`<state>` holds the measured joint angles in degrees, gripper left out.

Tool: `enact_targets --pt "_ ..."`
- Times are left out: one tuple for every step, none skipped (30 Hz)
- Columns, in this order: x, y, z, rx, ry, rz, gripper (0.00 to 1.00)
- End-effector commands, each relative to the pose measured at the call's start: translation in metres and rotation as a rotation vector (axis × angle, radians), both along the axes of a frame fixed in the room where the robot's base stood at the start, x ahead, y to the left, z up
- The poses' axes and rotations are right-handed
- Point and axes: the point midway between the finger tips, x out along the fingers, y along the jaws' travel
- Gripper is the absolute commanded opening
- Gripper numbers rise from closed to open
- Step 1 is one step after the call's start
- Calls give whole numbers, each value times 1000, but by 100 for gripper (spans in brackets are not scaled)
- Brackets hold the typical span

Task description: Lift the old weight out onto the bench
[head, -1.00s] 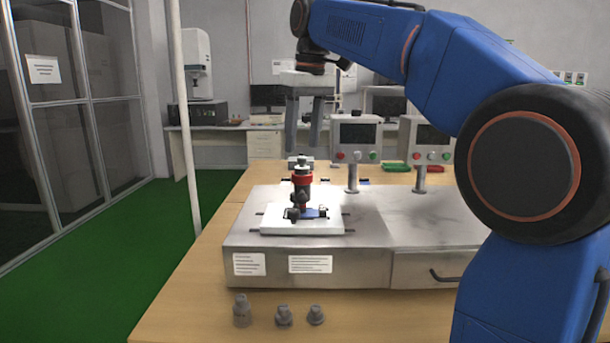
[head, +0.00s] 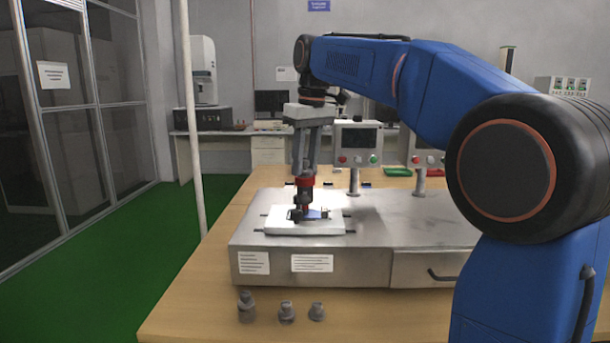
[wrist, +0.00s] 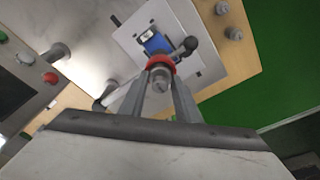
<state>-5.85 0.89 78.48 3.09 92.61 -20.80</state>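The old weight (wrist: 160,83) is a grey metal piece standing upright in a red ring holder (head: 306,182) on the white plate (head: 279,231) of the test machine. My gripper (head: 305,170) points straight down over the holder. Its two grey fingers lie one on each side of the weight's upper part, close against it. The wrist view shows the weight between the fingertips, with the red ring just beyond them. The weight's lower part is hidden in the holder. The bench (head: 195,301) is wooden, with bare surface in front of the machine.
Several grey things are near: a taller weight (head: 246,307) and two shorter ones (head: 287,311) (head: 317,311) stand on the front bench. A screen on a post (head: 358,145) rises behind the holder. Green (head: 397,171) and red trays lie at the back. A pale pole (head: 187,120) stands left.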

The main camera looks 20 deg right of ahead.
Motion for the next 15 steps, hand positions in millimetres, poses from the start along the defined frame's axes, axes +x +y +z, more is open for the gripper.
enact_targets --pt "0 0 0 0 0 0 0" --pt "0 0 0 0 -1 0 0" --pt "0 0 0 0 -1 0 0" --pt "0 0 0 0 -1 0 0" --pt "0 0 0 0 -1 0 0" --pt "0 0 0 0 -1 0 0" --pt "0 0 1 0 -1 0 0" --pt "0 0 1 0 -1 0 0" --pt "0 0 2 0 -1 0 0" --pt "0 0 4 0 -2 0 0" --pt "0 0 6 0 -3 0 0" --pt "1 0 10 0 -3 0 0" --pt "1 0 13 0 -2 0 0" --pt "1 0 17 0 -2 0 0" --pt "1 0 24 0 -3 0 0"
